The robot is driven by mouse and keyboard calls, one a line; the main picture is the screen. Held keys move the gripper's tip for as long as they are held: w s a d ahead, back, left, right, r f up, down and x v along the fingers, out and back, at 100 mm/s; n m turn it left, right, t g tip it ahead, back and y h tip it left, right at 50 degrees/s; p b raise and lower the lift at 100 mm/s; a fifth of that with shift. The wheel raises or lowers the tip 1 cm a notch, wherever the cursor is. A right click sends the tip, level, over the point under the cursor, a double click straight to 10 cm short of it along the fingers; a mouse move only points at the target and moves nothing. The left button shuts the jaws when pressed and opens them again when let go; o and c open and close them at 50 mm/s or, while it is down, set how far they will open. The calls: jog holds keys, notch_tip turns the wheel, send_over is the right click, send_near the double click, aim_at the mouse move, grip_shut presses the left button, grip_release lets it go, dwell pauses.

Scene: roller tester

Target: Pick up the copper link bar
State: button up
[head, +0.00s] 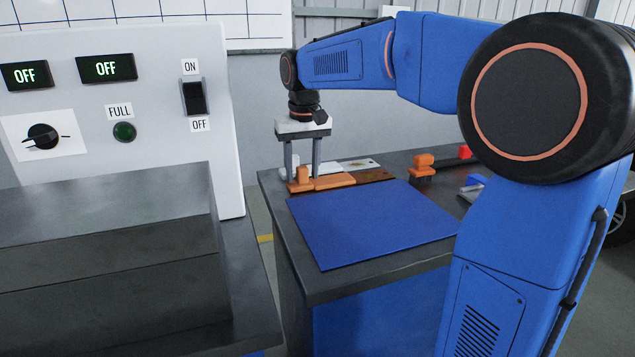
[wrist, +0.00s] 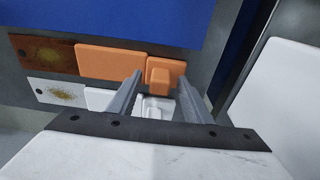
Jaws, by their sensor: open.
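The copper link bar (head: 374,174) lies at the back of the table, a brown, stained end with a hole joined to an orange part with a raised orange knob. In the wrist view its brown end (wrist: 45,52) is at the left, and the knob (wrist: 159,75) is near the middle. My gripper (head: 302,179) points down over the knob end, open and empty. In the wrist view its fingertips (wrist: 160,86) appear on either side of the knobs. Whether they are level with the orange knob or touch it, I cannot tell.
A similar pale bar (wrist: 60,92) with a white knob lies close beside the copper one. A blue mat (head: 370,225) covers the table's front. An orange piece (head: 423,164) and a red one (head: 464,152) stand to the right. A white control panel (head: 165,80) rises at the left.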

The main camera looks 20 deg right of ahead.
jog(key=shift+f, duration=0.1)
grip_shut()
